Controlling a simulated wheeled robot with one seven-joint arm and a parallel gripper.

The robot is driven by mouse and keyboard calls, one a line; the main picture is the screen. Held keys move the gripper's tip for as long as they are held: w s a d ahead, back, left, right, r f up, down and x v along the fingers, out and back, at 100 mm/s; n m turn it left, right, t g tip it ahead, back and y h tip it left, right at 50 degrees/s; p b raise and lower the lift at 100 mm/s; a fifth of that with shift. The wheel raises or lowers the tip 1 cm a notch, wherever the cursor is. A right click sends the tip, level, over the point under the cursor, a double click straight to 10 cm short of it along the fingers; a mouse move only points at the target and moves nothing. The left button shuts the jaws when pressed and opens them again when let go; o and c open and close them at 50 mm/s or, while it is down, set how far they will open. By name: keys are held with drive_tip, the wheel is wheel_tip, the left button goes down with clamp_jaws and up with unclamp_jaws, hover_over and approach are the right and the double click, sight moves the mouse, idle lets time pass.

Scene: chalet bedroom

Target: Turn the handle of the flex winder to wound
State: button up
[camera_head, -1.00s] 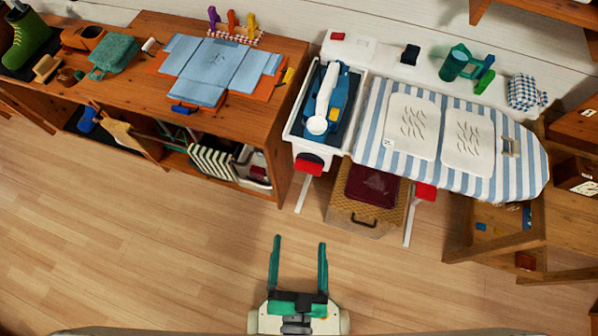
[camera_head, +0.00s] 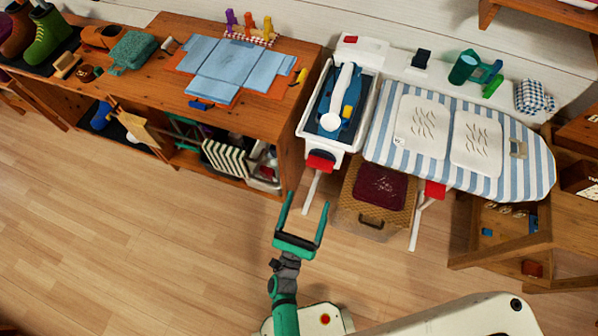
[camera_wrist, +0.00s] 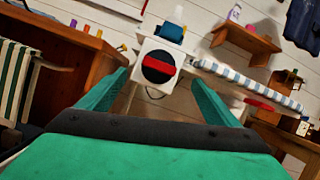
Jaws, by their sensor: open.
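The flex winder (camera_wrist: 158,67) is a round black disc on the white end face of the ironing board's iron tray. Its red bar handle lies nearly level across the disc, tilted slightly, in the wrist view. In the head view the red handle (camera_head: 320,163) shows at the tray's front end, seen from above. My gripper (camera_head: 308,200) is open and empty, with green fingers pointing at the winder. It is short of the winder and apart from it. In the wrist view the winder sits between the two fingers (camera_wrist: 160,77), farther off.
The striped ironing board (camera_head: 379,140) is right of the iron tray (camera_head: 302,125), which holds a blue iron (camera_head: 350,105). A wicker basket (camera_head: 350,205) stands below. A wooden cabinet (camera_head: 290,50) is left and a wooden frame (camera_head: 490,255) right. Floor in front is clear.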

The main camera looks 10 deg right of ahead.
sight(318, 169)
drive_tip(key=w+d+r+m, duration=0.1)
drive_tip(key=w+d, duration=0.1)
drive_tip(key=w, duration=0.1)
drive_tip(key=w+d+r+m, duration=0.1)
drive_tip(key=w+d, duration=0.1)
drive_tip(key=w, duration=0.1)
drive_tip(key=w+d+r+m, duration=0.1)
drive_tip(key=w+d, duration=0.1)
drive_tip(key=w, duration=0.1)
drive_tip(key=shift+w+r+h, duration=0.3)
drive_tip(key=shift+h, duration=0.1)
drive_tip(key=shift+c, duration=0.3)
